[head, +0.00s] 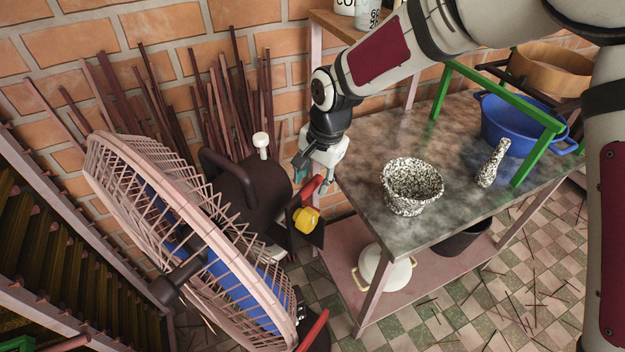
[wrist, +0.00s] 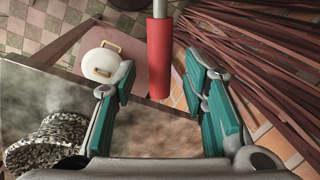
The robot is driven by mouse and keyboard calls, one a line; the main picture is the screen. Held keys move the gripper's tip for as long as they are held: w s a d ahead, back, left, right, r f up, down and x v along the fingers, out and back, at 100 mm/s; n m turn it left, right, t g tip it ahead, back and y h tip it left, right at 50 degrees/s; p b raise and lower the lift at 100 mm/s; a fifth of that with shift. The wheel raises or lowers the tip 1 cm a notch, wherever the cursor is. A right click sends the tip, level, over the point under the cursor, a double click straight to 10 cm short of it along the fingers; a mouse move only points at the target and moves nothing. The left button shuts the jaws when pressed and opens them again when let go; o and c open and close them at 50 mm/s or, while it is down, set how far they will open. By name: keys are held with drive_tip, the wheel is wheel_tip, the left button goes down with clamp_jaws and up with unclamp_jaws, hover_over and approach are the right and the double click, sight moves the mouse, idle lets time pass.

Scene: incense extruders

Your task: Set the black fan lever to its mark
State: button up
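The fan (head: 250,195) stands at the left in the head view, with a dark motor housing and a pale pink cage. A lever with a red grip (head: 310,187) sticks up at its right side; the wrist view shows a red grip (wrist: 159,58) on a grey metal rod. My gripper (head: 315,172) is just above this lever. In the wrist view my gripper (wrist: 158,88) is open, with the red grip between its teal fingers and a gap on both sides. I cannot make out a mark for the lever.
A yellow knob (head: 306,219) and a white knob (head: 261,140) sit on the fan. A metal-topped table (head: 365,165) at the right carries a speckled mortar (head: 411,190), pestle (head: 492,163) and blue pot (head: 510,122). Dark sticks (head: 235,100) lean on the brick wall.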

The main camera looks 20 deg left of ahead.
drive_tip(key=shift+a+f, duration=0.1)
drive_tip(key=shift+f, duration=0.5)
clamp_jaws()
